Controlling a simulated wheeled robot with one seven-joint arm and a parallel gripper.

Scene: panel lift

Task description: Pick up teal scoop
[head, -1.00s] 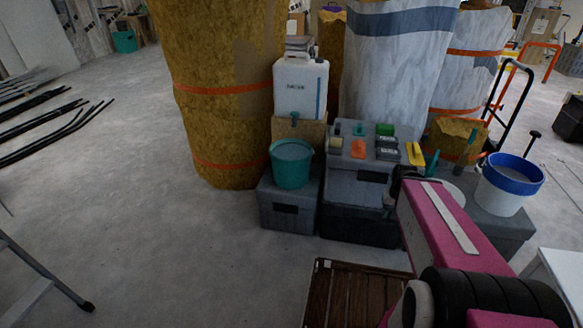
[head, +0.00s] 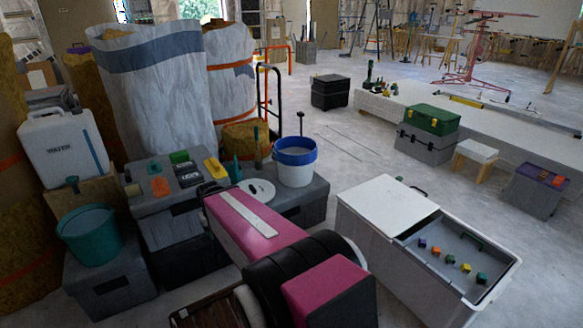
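I cannot make out a teal scoop for certain. A small teal upright object (head: 234,170) stands just beyond the end of my arm, beside the grey boxes, and its shape is too small to tell. Another small teal item (head: 153,168) lies on the grey toolbox lid. My pink and black arm reaches away from the camera toward these boxes. My gripper (head: 207,190) is a dark shape at its far end, largely hidden by the arm, and its fingers cannot be made out.
A teal bucket (head: 90,234) stands on a grey case at left, below a white water can (head: 65,149). A blue-rimmed white bucket (head: 295,165) is right of my gripper. A white chest (head: 385,222) with small coloured blocks stands at right. Floor beyond it is partly clear.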

